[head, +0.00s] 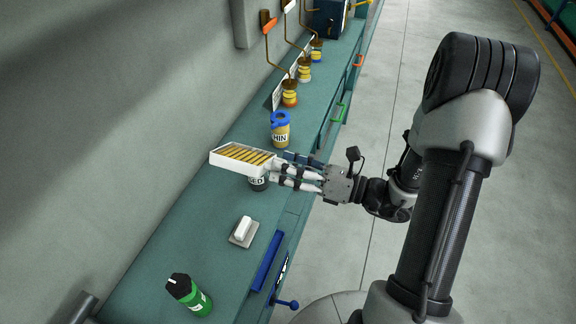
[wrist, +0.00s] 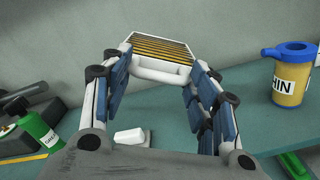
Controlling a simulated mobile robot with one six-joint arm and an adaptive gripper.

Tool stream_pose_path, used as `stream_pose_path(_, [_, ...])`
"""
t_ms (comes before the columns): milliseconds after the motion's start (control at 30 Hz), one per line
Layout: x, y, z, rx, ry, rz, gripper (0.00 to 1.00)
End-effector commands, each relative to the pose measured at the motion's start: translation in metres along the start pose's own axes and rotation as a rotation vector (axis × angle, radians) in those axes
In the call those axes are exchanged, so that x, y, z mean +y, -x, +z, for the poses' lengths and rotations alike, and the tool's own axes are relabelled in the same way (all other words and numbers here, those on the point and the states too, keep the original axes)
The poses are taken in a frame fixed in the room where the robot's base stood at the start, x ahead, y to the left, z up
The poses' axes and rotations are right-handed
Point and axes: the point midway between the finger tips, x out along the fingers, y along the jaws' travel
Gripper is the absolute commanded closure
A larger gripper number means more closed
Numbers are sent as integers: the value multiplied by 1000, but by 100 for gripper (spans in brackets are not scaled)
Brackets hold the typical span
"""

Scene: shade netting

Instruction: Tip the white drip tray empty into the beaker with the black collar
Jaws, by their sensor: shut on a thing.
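The white drip tray (head: 226,162) is held out over the bench, with dark bars and amber showing between them inside. It looks roughly level. My gripper (head: 279,170) is shut on the tray's near end, where the wrist view shows its white handle (wrist: 158,74) between the fingers. A dark beaker (head: 258,184) with a label ending in "ED" stands just below the tray and fingers. They hide its top, so I cannot see its collar. An amber beaker with a blue collar (head: 280,130), labelled "HIN", stands farther along the bench and at right in the wrist view (wrist: 291,78).
A white block on a plate (head: 242,231) and a green bottle with a black cap (head: 188,292) stand on the near bench (head: 175,245). Several amber jars with bent rods (head: 290,95) line the far bench. The wall (head: 110,110) runs close along the left.

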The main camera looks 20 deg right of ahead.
Motion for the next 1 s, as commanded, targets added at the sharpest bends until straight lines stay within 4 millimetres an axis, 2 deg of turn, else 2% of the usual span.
stream_pose_path(1000, [1,0,4,-2,-61,0,84])
